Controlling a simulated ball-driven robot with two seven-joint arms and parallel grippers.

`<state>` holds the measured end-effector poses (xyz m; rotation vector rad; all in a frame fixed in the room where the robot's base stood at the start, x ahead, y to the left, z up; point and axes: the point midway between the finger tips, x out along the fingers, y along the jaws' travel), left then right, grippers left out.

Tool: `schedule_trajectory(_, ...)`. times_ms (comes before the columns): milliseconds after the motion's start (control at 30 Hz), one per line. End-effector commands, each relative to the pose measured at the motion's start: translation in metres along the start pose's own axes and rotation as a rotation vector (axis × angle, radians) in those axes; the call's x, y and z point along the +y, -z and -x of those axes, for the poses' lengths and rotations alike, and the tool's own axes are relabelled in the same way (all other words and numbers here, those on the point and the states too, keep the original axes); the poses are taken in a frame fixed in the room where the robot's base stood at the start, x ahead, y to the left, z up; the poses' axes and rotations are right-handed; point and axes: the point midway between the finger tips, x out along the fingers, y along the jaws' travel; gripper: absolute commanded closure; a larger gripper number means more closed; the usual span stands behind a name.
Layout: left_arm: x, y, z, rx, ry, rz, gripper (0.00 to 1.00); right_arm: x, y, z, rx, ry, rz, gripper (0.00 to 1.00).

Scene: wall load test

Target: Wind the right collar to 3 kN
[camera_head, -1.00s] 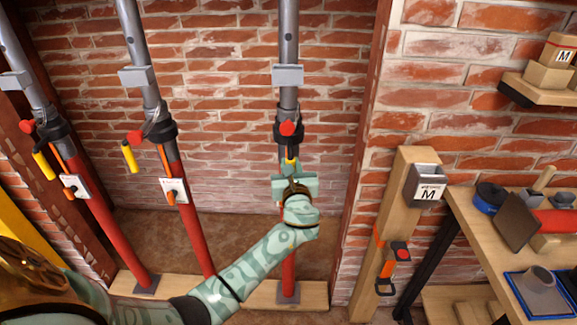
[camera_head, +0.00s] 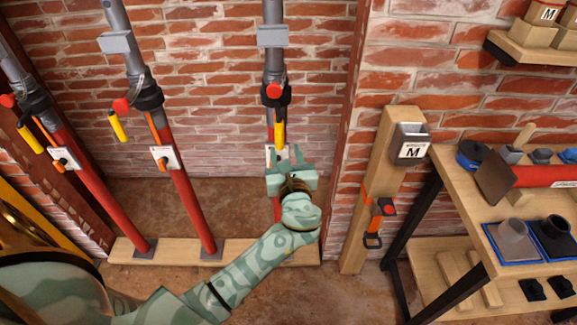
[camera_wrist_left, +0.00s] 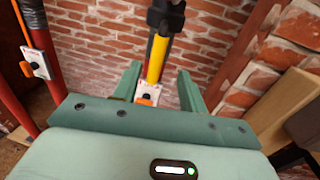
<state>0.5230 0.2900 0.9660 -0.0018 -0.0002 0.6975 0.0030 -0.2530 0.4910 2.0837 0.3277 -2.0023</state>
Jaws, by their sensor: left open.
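The right prop has a grey upper tube and a red lower tube. Its black collar (camera_head: 276,97) carries a red knob (camera_head: 274,91), and a yellow handle (camera_head: 279,131) hangs below. A white plate (camera_head: 270,151) with an orange part sits lower, partly hidden by my gripper in the head view. My left gripper (camera_head: 286,158) is open and empty, just below the handle. In the left wrist view the yellow handle (camera_wrist_left: 157,58) and the plate (camera_wrist_left: 147,90) appear between the spread fingers, with no visible grip. The load reading is not legible. My right gripper is out of view.
Two similar props stand left, with collars (camera_head: 147,95) and (camera_head: 36,103). A wooden sill (camera_head: 240,250) runs under the props. Right of the brick corner are a wooden post (camera_head: 380,180) with a grey holder (camera_head: 411,147) marked M, and a loaded workbench (camera_head: 465,195).

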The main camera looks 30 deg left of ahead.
Motion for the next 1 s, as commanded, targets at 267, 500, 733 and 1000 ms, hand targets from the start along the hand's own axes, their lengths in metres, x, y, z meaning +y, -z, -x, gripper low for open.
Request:
schedule_trajectory(267,-0.001,0.0,0.05,0.001,0.001,0.001,0.58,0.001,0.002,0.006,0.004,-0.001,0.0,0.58)
schedule_trajectory(500,0.0,0.0,0.058,0.0,0.0,0.0,0.58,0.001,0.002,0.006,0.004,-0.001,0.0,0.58)
schedule_trajectory(733,-0.001,0.0,0.058,0.0,0.0,0.0,0.58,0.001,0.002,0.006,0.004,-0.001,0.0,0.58)
schedule_trajectory(1000,-0.004,0.002,0.058,0.007,0.021,0.098,0.58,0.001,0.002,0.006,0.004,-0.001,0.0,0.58)
